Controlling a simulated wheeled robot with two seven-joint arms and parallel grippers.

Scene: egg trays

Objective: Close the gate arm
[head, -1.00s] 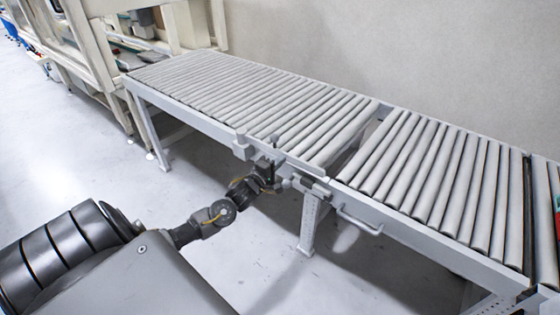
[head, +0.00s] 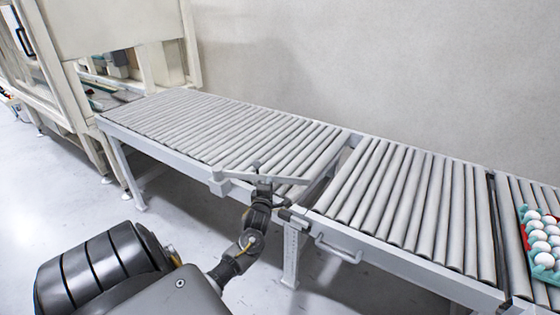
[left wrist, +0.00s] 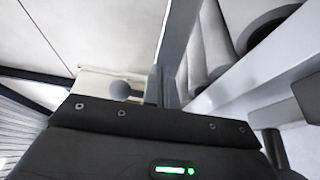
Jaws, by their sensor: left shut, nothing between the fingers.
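The gate arm (head: 290,181) is a light grey bar. It runs from a small block (head: 219,184) on the conveyor's front rail and lies over the rollers' front ends, reaching toward the gap between the two roller sections. My left gripper (head: 261,174) is at the front rail, beside the bar's middle, with its fingers shut and nothing between them. Whether it touches the bar I cannot tell. In the left wrist view a grey upright bar (left wrist: 177,45) and a round grey knob (left wrist: 120,90) show beyond the gripper's dark body. My right gripper is out of view.
The roller conveyor (head: 200,165) spans the scene, with a handle (head: 338,250) on its front near the gap. A teal tray (head: 535,268) of white eggs sits at the right. A cream machine frame (head: 130,30) stands back left. Floor in front is clear.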

